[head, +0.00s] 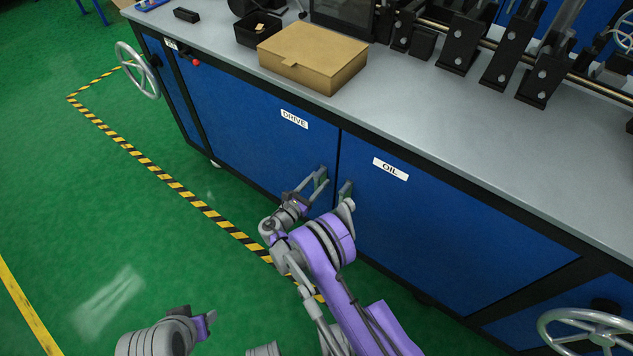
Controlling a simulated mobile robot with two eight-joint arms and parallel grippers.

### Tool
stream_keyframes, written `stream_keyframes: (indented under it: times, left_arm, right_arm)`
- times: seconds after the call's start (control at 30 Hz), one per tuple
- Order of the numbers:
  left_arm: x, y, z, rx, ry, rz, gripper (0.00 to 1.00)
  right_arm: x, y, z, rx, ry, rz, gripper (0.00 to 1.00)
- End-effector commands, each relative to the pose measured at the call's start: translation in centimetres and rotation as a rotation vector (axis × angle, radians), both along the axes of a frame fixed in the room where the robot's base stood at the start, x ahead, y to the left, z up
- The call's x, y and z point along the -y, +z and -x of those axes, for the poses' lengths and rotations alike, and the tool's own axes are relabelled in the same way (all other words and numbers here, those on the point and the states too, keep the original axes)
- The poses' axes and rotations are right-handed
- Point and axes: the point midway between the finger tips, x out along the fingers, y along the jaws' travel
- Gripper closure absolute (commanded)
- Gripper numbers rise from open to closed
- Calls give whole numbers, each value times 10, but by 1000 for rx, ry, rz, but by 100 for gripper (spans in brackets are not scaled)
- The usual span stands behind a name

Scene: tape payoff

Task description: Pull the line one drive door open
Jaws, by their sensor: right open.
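The blue drive door (245,125) carries a white label (294,119) reading DRIVE. It looks shut and about flush with the blue oil door (450,235) on its right. The drive door's handle (321,180) is a grey upright bar near its right edge. My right gripper (306,193) is open at this handle, with its jaws close to the bar. I cannot tell whether the bar lies between the jaws or whether they touch it. My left gripper (207,320) is low at the left, over the green floor and away from the doors; its jaws are too small to read.
The oil door's handle (345,190) is close to my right wrist. A cardboard box (310,58) and a black bin (258,30) stand on the grey bench top (430,115). Handwheels stick out at left (138,70) and lower right (590,330). Green floor (90,190) is open at left.

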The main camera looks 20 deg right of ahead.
Motion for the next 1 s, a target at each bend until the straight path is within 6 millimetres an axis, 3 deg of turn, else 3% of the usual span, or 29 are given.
stream_keyframes:
  times: [0.07, 0.33, 1.0]
  left_arm:
    - [0, 0, 0, 0, 0, 0, 50]
    - [0, 0, 0, 0, 0, 0, 50]
    - [0, 0, 0, 0, 0, 0, 50]
  right_arm:
    - [0, 0, 0, 0, 0, 0, 52]
    - [0, 0, 0, 0, -1, 0, 100]
    - [0, 0, 0, 0, -1, 0, 100]
